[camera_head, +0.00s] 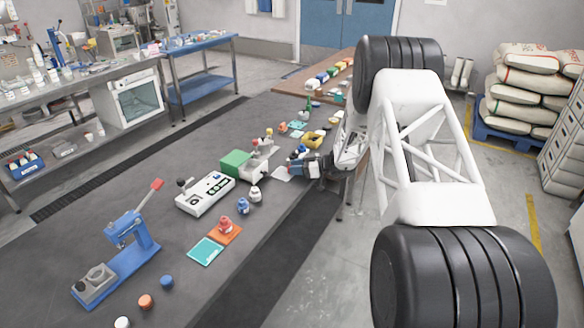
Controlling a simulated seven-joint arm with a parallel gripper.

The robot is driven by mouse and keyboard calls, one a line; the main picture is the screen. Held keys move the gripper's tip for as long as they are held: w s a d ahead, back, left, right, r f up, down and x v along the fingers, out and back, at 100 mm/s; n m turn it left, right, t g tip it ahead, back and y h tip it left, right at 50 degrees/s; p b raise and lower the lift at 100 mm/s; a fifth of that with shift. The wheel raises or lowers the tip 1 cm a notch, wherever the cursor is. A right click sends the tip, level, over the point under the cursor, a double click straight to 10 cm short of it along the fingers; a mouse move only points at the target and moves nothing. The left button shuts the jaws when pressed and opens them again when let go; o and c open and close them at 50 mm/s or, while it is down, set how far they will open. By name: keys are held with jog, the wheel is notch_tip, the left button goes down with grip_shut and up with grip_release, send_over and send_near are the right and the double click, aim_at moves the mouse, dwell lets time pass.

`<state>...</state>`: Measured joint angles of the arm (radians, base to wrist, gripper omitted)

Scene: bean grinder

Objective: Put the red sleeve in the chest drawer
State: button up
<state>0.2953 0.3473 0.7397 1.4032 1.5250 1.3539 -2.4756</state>
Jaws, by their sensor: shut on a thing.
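My gripper (303,167) is low over the dark table, beside a bean grinder machine with a green box (236,163). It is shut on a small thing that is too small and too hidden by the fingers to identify. I cannot make out a red sleeve for certain; small reddish spots show close by the gripper. A pale grey cabinet with drawer-like fronts (566,140) stands at the right edge, partly cut off; whether it is the chest, and whether any drawer is open, I cannot tell.
A blue hand press (128,255), a white control box (205,194), an orange mat (232,235) and a teal mat (205,252) lie on the table. Several small bottles and parts crowd the far end. Sacks (522,90) are stacked on a blue pallet.

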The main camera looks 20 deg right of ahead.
jog(key=shift+w+a+r, duration=0.1)
jog(key=shift+w+a, duration=0.15)
jog(key=shift+a, duration=0.4)
jog(key=shift+f, duration=0.25)
jog(key=o, duration=0.9)
jog(key=shift+v, duration=3.85)
jog(key=shift+r, duration=0.15)
jog(key=shift+s, duration=0.1)
